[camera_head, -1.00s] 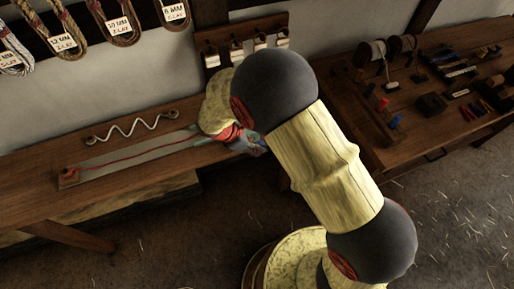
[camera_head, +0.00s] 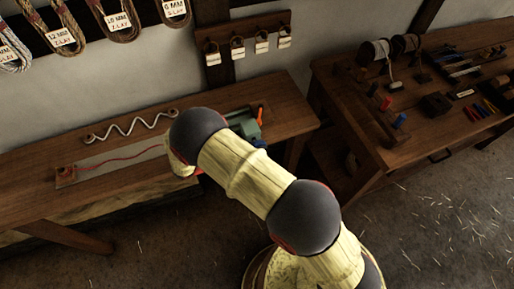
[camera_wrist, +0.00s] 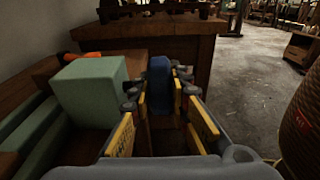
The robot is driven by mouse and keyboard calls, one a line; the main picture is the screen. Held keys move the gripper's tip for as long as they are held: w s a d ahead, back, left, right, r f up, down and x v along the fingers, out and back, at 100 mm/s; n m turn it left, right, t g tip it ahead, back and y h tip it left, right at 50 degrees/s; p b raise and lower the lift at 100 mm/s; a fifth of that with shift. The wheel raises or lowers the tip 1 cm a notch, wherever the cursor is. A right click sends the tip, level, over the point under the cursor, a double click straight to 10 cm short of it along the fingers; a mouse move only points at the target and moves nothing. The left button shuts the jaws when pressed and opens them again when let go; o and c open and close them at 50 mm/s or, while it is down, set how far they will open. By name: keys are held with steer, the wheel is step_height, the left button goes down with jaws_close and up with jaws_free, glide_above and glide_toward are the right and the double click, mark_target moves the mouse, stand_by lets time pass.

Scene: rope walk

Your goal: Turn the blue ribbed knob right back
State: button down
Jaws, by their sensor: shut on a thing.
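The blue ribbed knob (camera_wrist: 160,88) stands between the fingers of my gripper (camera_wrist: 158,92) in the wrist view, near the middle. My gripper is shut on it, with a finger on either side. The knob sits at the right side of a green block (camera_wrist: 92,92). In the head view, a small blue part of the knob (camera_head: 260,143) shows below the green block (camera_head: 246,128), at the right end of the long bench. My arm hides my gripper there. The ribs and the knob's turn angle are too small to read.
An orange handle (camera_head: 260,112) stands by the green block. A pale strip with a red cord (camera_head: 122,157) and a wavy white rod (camera_head: 130,128) lie on the bench (camera_head: 30,200). A second table (camera_head: 445,120) with tools is at right; floor lies between.

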steer(key=shift+f+t+h+b, duration=0.1)
steer(key=shift+t+h+b, duration=0.25)
steer(key=shift+h, duration=0.55)
steer(key=c, duration=2)
jaws_free()
steer(key=shift+o, duration=0.2)
step_height(320, 180, up, 10)
